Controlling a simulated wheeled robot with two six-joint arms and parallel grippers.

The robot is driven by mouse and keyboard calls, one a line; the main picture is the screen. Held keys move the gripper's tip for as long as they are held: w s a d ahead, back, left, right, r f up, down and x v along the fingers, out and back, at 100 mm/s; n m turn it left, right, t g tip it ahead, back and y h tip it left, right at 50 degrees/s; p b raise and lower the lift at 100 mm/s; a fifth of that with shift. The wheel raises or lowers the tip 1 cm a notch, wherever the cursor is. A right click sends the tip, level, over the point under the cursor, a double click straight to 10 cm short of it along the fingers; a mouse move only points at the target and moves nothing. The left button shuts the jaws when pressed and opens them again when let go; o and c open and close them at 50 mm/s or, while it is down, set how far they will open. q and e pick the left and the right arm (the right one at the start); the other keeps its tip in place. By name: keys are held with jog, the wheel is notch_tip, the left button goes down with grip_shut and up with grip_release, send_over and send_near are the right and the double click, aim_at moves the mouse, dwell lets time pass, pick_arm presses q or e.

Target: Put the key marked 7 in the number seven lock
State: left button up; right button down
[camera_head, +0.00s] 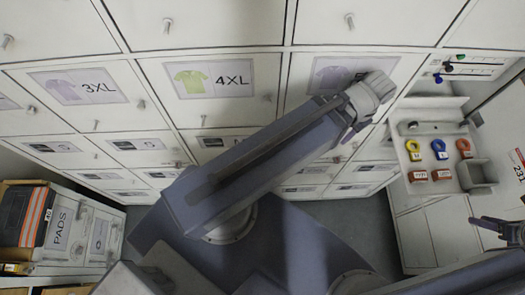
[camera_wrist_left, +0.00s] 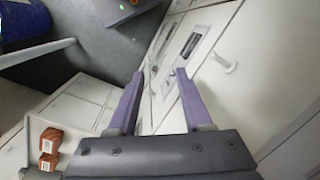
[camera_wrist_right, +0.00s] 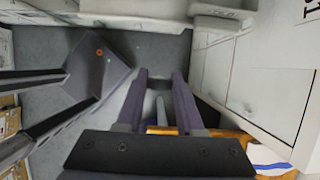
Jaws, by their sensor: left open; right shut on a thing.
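My right gripper (camera_head: 487,222) is at the right edge of the head view, below and right of a small white tray (camera_head: 405,180). In the right wrist view its fingers (camera_wrist_right: 160,75) are shut on a small, partly hidden thing; I cannot tell what it is or read a mark. Small coloured key-like items, green (camera_head: 460,57) and blue (camera_head: 448,67), show along a labelled strip at upper right. Their numbers are too small to read, so I cannot pick out key 7 or its lock. My left gripper (camera_head: 352,128) is open and empty before the lockers, also in the left wrist view (camera_wrist_left: 160,75).
The tray holds yellow (camera_head: 412,147), blue (camera_head: 438,148) and orange (camera_head: 464,147) ring-shaped items, and red boxes (camera_head: 417,176). A grey bin (camera_head: 478,175) is beside them. White lockers (camera_head: 200,25) with knobs fill the back. A PADS cabinet (camera_head: 70,232) stands left.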

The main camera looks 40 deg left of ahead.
notch_tip(320, 180, down, 19)
jog(key=b, duration=1.8)
jog(key=shift+b, duration=0.4)
